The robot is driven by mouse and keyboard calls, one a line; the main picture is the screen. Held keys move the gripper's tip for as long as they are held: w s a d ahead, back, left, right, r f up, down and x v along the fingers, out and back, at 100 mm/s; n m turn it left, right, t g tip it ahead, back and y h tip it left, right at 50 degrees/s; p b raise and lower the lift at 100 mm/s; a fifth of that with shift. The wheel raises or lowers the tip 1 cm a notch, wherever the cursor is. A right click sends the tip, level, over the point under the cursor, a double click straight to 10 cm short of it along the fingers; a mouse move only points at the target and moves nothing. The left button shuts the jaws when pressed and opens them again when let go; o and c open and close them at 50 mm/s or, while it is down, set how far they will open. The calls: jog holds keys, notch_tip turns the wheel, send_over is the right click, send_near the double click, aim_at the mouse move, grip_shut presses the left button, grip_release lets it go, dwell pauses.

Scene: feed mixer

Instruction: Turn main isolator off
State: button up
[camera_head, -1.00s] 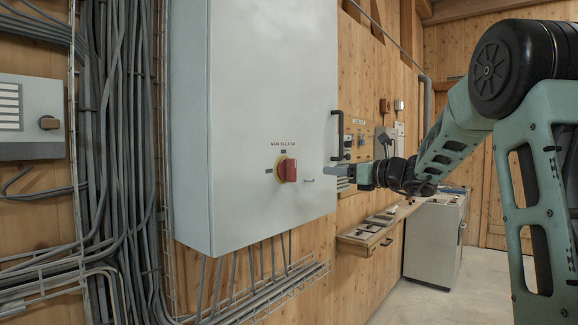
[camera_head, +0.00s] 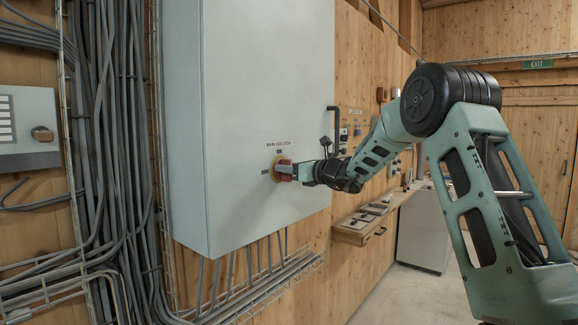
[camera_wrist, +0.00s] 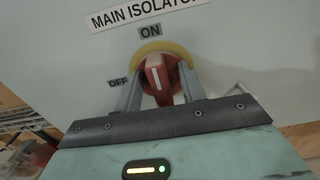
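The main isolator is a red rotary knob on a yellow ring, seen in the head view (camera_head: 282,168) on the front of a grey cabinet (camera_head: 265,80). In the wrist view the red knob (camera_wrist: 157,76) has a white mark pointing up toward the ON label (camera_wrist: 150,31). The OFF label (camera_wrist: 118,83) is to its left, partly hidden by a finger. My gripper (camera_wrist: 160,92) is at the knob, with one finger on each side of it. The fingers are apart; whether they touch the knob is unclear.
Grey cables and wire trays (camera_head: 120,150) run left of and below the cabinet. Another grey box with a knob (camera_head: 42,134) is at the far left. A wooden shelf (camera_head: 352,234) and a pale cabinet (camera_head: 424,232) stand to the right.

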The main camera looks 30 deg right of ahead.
grip_shut()
